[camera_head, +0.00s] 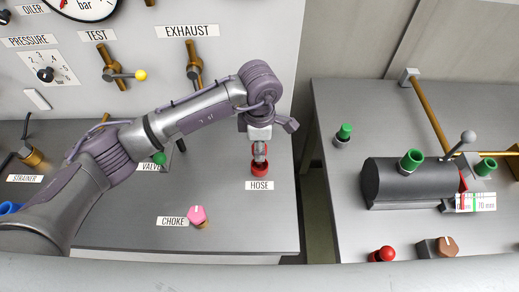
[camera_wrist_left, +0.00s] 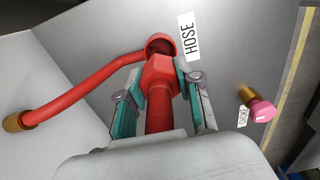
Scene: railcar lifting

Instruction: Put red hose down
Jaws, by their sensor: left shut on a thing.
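The red hose (camera_head: 260,169) shows in the head view just above the HOSE label on the grey panel top, mostly hidden under my left gripper. In the left wrist view, its red block-shaped end (camera_wrist_left: 160,78) sits between the teal finger pads of my left gripper (camera_wrist_left: 160,100), which is shut on it. My left gripper (camera_head: 260,150) points down over the HOSE spot in the head view. A red pipe (camera_wrist_left: 85,90) curves from a brass fitting to a red ring-like opening beside the HOSE label. I cannot tell whether the held end touches that opening. My right gripper is not in view.
A pink CHOKE knob (camera_head: 197,215) stands in front and left of the hose. Brass EXHAUST (camera_head: 194,75) and TEST (camera_head: 110,65) valves are on the back wall. A gap separates this panel from the right table (camera_head: 335,215), which holds a dark cylinder (camera_head: 405,183).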

